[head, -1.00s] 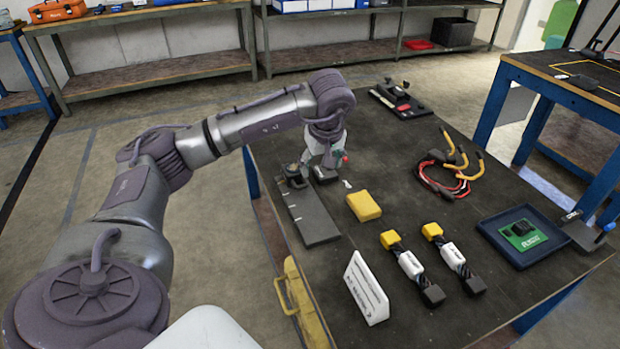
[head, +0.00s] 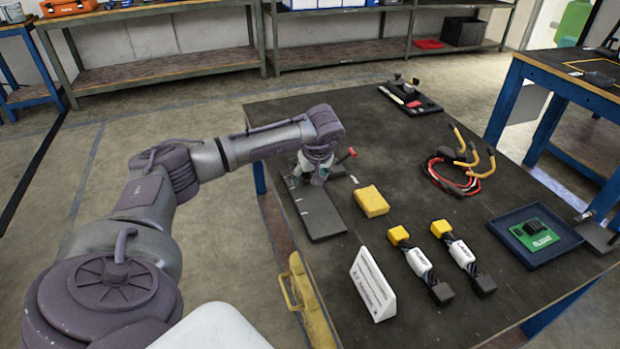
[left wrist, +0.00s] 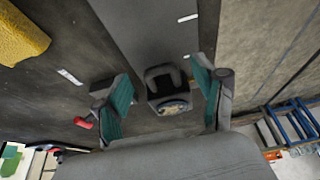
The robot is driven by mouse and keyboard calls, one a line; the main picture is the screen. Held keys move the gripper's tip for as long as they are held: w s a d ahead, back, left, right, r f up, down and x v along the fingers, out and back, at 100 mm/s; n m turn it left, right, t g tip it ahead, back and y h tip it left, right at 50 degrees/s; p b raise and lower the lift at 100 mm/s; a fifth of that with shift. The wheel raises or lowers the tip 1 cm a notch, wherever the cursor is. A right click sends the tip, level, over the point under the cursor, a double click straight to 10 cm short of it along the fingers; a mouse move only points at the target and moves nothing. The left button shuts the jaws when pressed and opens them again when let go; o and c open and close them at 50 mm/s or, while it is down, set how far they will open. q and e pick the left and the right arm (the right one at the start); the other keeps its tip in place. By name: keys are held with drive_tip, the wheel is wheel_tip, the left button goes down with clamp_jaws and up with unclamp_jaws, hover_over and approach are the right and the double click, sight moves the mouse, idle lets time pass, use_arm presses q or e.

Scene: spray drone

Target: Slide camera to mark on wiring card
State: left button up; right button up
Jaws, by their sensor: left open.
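A dark grey rail plate (head: 318,212) with white marks lies along the left part of the table; it also shows in the left wrist view (left wrist: 150,35). The small black camera (left wrist: 165,84) sits at the rail's far end and is mostly hidden by my gripper in the head view. My left gripper (head: 312,178) is open, with its teal-padded fingers on either side of the camera, apparently apart from it. The white wiring card (head: 372,285) stands tilted near the table's front; its print is too small to read. My right gripper is not in view.
A yellow block (head: 371,201) lies right of the rail. Two yellow-ended connectors (head: 418,262), red and yellow cables (head: 460,170) and a blue tray (head: 510,243) with a green board are farther right. A black tray (head: 410,100) sits at the back.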

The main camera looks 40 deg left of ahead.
use_arm(q)
drive_tip(key=shift+f, duration=0.15)
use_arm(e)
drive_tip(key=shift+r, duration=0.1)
use_arm(q)
clamp_jaws()
